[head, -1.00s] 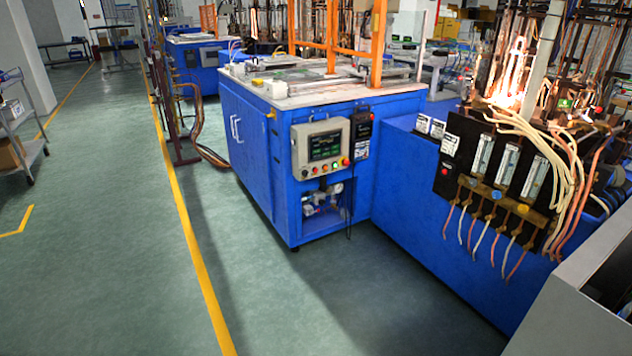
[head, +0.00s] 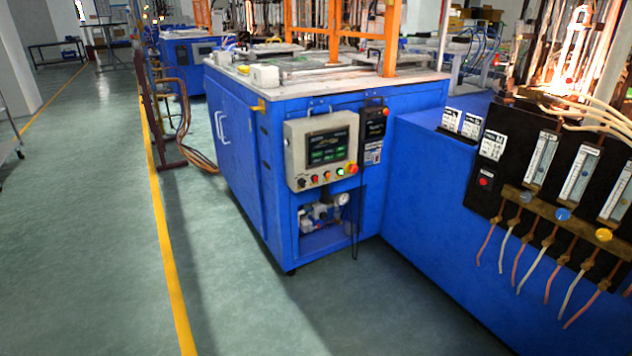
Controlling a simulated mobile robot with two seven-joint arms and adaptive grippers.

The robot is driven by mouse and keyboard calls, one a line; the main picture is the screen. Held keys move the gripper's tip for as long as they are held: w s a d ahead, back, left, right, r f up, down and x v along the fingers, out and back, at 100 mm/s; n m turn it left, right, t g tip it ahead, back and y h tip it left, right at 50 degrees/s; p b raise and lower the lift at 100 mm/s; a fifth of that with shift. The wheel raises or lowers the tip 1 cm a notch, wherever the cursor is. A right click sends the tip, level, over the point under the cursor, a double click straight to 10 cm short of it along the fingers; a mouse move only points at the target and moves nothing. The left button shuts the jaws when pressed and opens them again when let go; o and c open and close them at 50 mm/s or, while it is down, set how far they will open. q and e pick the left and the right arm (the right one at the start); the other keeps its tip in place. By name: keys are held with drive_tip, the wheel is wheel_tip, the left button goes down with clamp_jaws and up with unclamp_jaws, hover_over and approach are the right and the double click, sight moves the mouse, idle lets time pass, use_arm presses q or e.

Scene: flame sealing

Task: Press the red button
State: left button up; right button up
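In the head view, a grey control box (head: 323,150) with a lit screen is mounted on the front of a blue machine cabinet. A row of small buttons runs along its lower edge, with a larger red button (head: 352,169) at the right end on a yellow base. Another small red button (head: 385,112) sits on a black box right of the control box. A third red button (head: 483,181) is on the black flowmeter panel at the right. Neither of my grippers is in view.
The blue cabinet (head: 235,170) stands on a green floor. A lower blue unit (head: 420,195) with hoses joins it on the right. A bright flame or glow (head: 570,60) shows at upper right. The floor (head: 80,220) at left is clear, with a yellow line (head: 165,235).

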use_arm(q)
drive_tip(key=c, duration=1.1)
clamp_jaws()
